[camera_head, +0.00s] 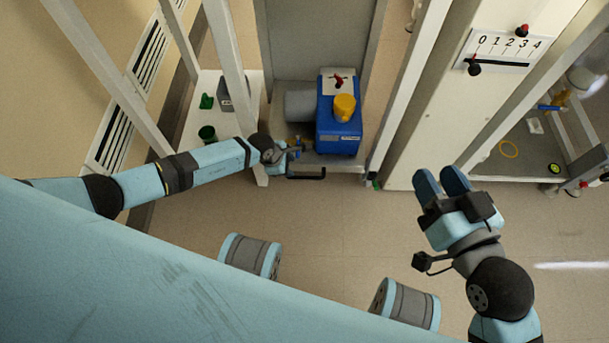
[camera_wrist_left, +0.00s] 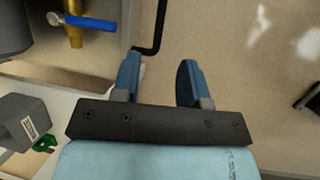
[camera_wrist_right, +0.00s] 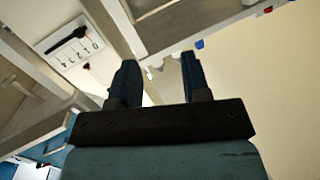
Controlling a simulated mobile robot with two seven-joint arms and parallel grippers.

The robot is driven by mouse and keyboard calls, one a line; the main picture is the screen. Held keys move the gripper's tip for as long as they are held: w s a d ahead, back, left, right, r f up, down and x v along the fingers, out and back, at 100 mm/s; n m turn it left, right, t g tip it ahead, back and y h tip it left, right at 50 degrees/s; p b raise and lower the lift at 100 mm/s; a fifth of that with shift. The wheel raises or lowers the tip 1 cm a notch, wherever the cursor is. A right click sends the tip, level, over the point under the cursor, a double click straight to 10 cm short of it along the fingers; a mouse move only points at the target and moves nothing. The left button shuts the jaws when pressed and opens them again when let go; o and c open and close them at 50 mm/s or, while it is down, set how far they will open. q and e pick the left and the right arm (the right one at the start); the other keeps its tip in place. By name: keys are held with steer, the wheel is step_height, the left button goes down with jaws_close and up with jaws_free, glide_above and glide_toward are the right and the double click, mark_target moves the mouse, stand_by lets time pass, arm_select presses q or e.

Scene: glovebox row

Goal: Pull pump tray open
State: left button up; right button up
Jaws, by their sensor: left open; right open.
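The pump tray (camera_head: 350,163) is a low grey shelf between white posts, with a blue pump (camera_head: 338,135) on it. A black bar handle (camera_head: 310,178) sticks out at its front edge. My left gripper (camera_head: 287,156) is beside the handle's left end. In the left wrist view the open fingers (camera_wrist_left: 160,75) are empty, and the handle (camera_wrist_left: 158,30) shows just beyond the fingertips, close to the left one. Whether they touch is unclear. My right gripper (camera_head: 441,182) is raised in front of the white panel at the right, open and empty; its fingers also show in the right wrist view (camera_wrist_right: 158,80).
A brass valve with a blue lever (camera_wrist_left: 85,22) is close to the left fingers. A dark green cup (camera_head: 207,133) and a grey box (camera_head: 236,92) stand on the left shelf. A numbered scale (camera_head: 503,50) is on the right panel. The floor (camera_head: 330,215) before the tray is clear.

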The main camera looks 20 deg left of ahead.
mark_target(304, 177)
arm_select(q)
steer(key=b+x, duration=0.5)
steer(key=x, duration=0.5)
steer(key=shift+f, duration=0.15)
steer(key=shift+w+d+f+b, duration=0.15)
steer(key=shift+d+f+b, duration=0.1)
steer(key=shift+f+b, duration=0.15)
arm_select(e)
steer(key=w+n, duration=0.1)
steer(key=w+d+n+t, duration=0.1)
steer(key=w+d+n+t+y, duration=0.1)
steer(key=n, duration=0.1)
steer(key=shift+r, duration=0.25)
arm_select(q)
jaws_close()
